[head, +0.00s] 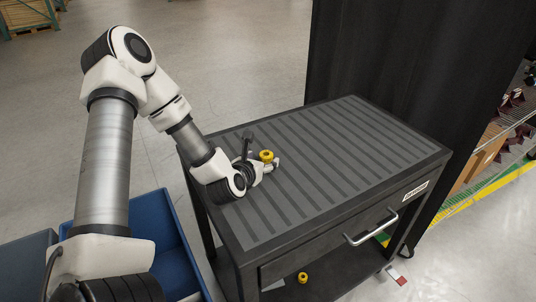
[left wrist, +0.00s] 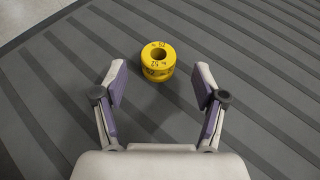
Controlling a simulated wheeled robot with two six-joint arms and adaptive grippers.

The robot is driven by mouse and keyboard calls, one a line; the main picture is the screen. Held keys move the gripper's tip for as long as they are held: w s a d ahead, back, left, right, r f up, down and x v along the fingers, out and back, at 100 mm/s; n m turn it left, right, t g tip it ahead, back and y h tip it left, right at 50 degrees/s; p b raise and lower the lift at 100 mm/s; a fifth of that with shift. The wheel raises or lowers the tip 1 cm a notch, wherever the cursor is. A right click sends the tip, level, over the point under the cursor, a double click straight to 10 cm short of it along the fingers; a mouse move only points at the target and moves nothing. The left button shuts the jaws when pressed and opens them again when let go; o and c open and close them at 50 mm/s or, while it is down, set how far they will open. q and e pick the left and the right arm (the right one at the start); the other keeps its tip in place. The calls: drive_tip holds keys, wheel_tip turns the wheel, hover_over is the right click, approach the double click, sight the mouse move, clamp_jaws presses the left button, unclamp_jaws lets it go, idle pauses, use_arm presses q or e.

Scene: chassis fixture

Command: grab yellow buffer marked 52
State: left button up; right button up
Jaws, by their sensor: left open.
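The yellow buffer (left wrist: 158,61) is a short round piece with a dark hole in its top and dark markings that look like 52. It stands upright on the ribbed grey cart top. It also shows in the head view (head: 267,155), beside my left gripper (head: 271,166). In the left wrist view my left gripper (left wrist: 160,88) is open, with one finger on each side. The buffer sits just beyond the fingertips, roughly centred between them and not held. My right gripper is in neither view.
The cart top (head: 350,130) is otherwise bare. A second yellow piece (head: 303,277) lies on the cart's lower shelf. The cart has a drawer handle (head: 371,229) in front. Blue bins (head: 150,215) stand at the left, and a dark panel (head: 400,60) rises behind the cart.

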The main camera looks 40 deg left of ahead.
sight(264, 157)
use_arm(q)
drive_tip(key=x, duration=0.5)
drive_tip(key=shift+a+f+p, duration=0.1)
drive_tip(key=shift+f+p, duration=0.1)
drive_tip(key=shift+p, duration=0.1)
drive_tip(key=shift+s+r, duration=0.15)
drive_tip(key=shift+r, duration=0.05)
drive_tip(key=shift+s, duration=0.1)
drive_tip(key=c, duration=1.2)
